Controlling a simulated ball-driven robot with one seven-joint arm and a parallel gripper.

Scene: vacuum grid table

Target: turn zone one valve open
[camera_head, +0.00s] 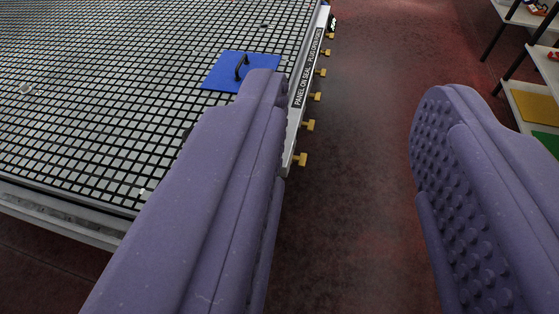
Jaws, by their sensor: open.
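Several brass valve handles stick out in a row along the right side of the grid table (90,120). The nearest valve (300,159) is just right of my left finger's tip, and another valve (308,125) sits behind it. The row continues away from me toward the top of the picture. I cannot tell which one is zone one, since no zone label is readable. The left finger covers part of the table's near right corner.
A blue plate (218,77) with a black handle lies on the grid. A dark label strip (306,75) runs along the table's side. Shelves (520,75) with coloured sheets stand at the right. The red floor (370,60) between table and shelves is clear.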

